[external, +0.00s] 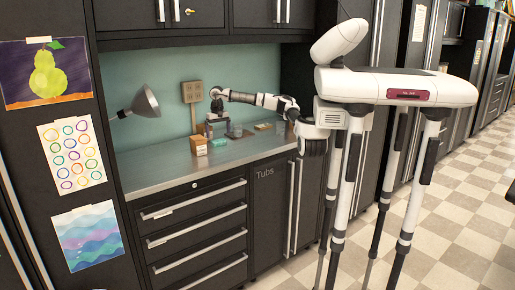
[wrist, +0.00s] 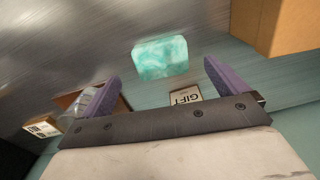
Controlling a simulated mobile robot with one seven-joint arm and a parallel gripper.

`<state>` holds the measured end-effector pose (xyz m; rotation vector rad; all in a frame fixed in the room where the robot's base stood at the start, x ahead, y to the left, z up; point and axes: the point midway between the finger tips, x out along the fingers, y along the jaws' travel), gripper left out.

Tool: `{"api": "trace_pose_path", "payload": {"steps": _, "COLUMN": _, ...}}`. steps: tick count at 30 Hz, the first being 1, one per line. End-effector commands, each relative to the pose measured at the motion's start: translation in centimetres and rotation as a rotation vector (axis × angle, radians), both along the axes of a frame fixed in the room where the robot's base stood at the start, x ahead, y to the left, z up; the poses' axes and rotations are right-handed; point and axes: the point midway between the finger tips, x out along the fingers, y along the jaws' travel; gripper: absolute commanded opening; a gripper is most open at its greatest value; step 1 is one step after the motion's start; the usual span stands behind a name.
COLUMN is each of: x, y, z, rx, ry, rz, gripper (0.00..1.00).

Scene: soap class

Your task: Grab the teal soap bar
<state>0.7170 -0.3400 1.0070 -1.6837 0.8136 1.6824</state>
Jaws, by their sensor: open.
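The teal soap bar (wrist: 160,54) lies on the metal counter in the wrist view, a marbled pale-green block just beyond my fingertips. My gripper (wrist: 161,74) is open, with its purple fingers spread to either side of the bar's near edge; nothing is held, and I cannot tell its height above the bar. In the external view, a small teal patch that looks like the soap bar (external: 219,142) shows on the counter below my gripper (external: 209,129), whose fingers are too small to make out there.
A tan box (wrist: 273,28) stands close at the right in the wrist view; it also shows in the external view (external: 199,147). A card reading GIFT (wrist: 186,95) lies near the right finger. A brown item (wrist: 70,100) and a small labelled box (wrist: 42,127) are at left.

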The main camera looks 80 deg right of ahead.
Motion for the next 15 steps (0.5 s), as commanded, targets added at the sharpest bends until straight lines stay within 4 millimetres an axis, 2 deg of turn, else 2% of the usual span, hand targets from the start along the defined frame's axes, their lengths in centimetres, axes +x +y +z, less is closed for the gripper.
{"api": "trace_pose_path", "payload": {"steps": 9, "x": 0.2, "y": 0.0, "z": -4.1, "rx": 0.002, "ry": 0.002, "rz": 0.001, "gripper": 0.98}}
{"api": "trace_pose_path", "payload": {"steps": 15, "x": 0.3, "y": -0.1, "z": -4.7, "rx": 0.0, "ry": 0.0, "rz": 0.001, "gripper": 0.98}}
